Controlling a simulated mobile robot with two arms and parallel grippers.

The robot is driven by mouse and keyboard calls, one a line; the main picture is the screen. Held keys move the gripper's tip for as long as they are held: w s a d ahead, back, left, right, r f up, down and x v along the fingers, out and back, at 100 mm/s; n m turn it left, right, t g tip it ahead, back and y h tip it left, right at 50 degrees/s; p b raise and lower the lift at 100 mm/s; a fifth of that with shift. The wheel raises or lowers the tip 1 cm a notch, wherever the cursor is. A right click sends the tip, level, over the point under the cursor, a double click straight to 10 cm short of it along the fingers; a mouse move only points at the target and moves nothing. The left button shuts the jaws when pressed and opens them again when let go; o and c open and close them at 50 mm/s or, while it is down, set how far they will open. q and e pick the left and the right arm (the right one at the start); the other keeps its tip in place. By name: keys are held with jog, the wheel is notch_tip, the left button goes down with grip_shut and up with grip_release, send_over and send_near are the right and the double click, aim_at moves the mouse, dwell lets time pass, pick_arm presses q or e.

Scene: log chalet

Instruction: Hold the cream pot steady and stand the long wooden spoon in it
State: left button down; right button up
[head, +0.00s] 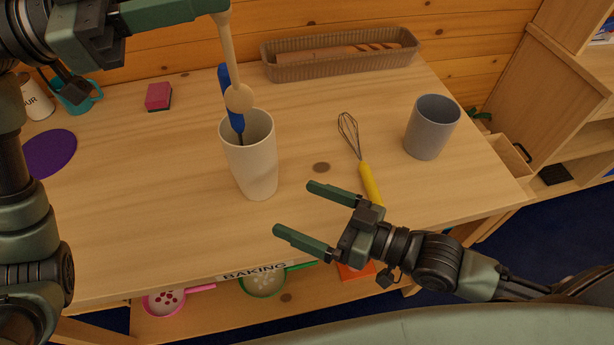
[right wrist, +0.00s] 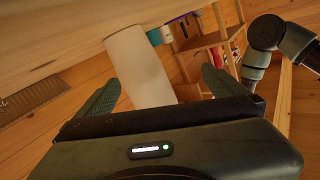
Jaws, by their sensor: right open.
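The cream pot (head: 252,165) stands upright on the wooden table; it also shows in the right wrist view (right wrist: 138,65), beyond and between the fingers. A blue-handled utensil (head: 229,98) leans inside it. My left gripper (head: 222,10), at the top of the head view, is shut on the upper part of the long wooden spoon (head: 230,55). The spoon hangs with its round end down, at the pot's mouth; whether that end is inside the rim is unclear. My right gripper (head: 297,211) is open and empty, to the right of the pot and apart from it.
A yellow-handled whisk (head: 369,182) and a grey pot (head: 432,127) are on the right. A brown basket (head: 340,66) with a rolling pin lies at the back. A pink sponge (head: 158,96), teal mug (head: 78,97) and purple mat (head: 50,153) are left.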

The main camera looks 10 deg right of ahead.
aim_at(252, 154)
jog(key=w+a, duration=0.2)
jog(key=w, duration=0.2)
jog(key=w+a+r+n+t, duration=0.1)
jog(key=w+a, duration=0.2)
jog(key=w, duration=0.1)
jog(key=w+a+r+n, duration=0.1)
jog(key=w+a, duration=0.1)
jog(key=w, duration=0.3)
jog(key=shift+a+r+t, duration=0.25)
jog(key=shift+t, duration=0.05)
jog(key=c, duration=1.4)
jog(key=shift+c, duration=0.2)
